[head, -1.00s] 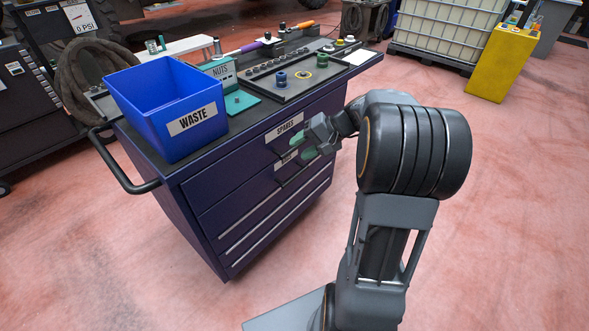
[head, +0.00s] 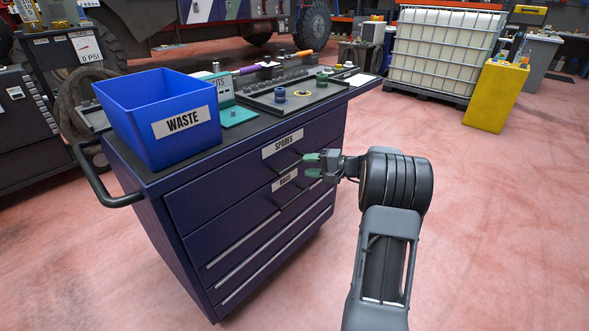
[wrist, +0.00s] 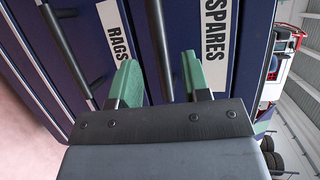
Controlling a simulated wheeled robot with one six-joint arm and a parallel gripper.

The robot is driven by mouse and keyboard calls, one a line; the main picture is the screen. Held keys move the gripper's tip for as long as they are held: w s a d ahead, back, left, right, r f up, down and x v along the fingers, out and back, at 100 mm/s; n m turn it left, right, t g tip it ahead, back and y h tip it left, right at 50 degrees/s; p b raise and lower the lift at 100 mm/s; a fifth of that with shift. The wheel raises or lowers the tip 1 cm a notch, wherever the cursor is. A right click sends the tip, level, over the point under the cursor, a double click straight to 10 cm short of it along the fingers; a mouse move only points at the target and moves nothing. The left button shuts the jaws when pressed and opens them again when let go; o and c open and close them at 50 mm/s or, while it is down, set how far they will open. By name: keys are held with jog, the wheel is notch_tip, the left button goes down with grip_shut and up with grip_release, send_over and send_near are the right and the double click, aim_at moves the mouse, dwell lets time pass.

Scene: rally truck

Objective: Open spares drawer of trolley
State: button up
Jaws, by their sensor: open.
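The dark blue trolley (head: 190,231) stands left of my arm. Its top drawer, the spares drawer (head: 225,178), carries a SPARES label (head: 282,144) and looks closed. In the wrist view the SPARES label (wrist: 214,42) is right of a dark bar handle (wrist: 160,45). My gripper (head: 316,164) is at the trolley's front, its green-padded fingers apart. In the wrist view my gripper (wrist: 160,78) has one finger on each side of the line of that handle, with nothing held. Whether the fingers touch the drawer front is unclear.
The RAGS drawer (head: 240,209) lies just below, with its own handle (wrist: 68,40). A blue WASTE bin (head: 145,135) and a tray (head: 290,97) sit on the trolley top. A side rail (head: 92,180) sticks out left. The floor right of my arm is clear.

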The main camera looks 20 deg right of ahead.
aim_at(295, 163)
jog(key=shift+b+x, duration=0.45)
jog(key=shift+x, duration=2.2)
jog(key=shift+c, duration=0.2)
grip_shut()
jog(key=shift+f, duration=0.1)
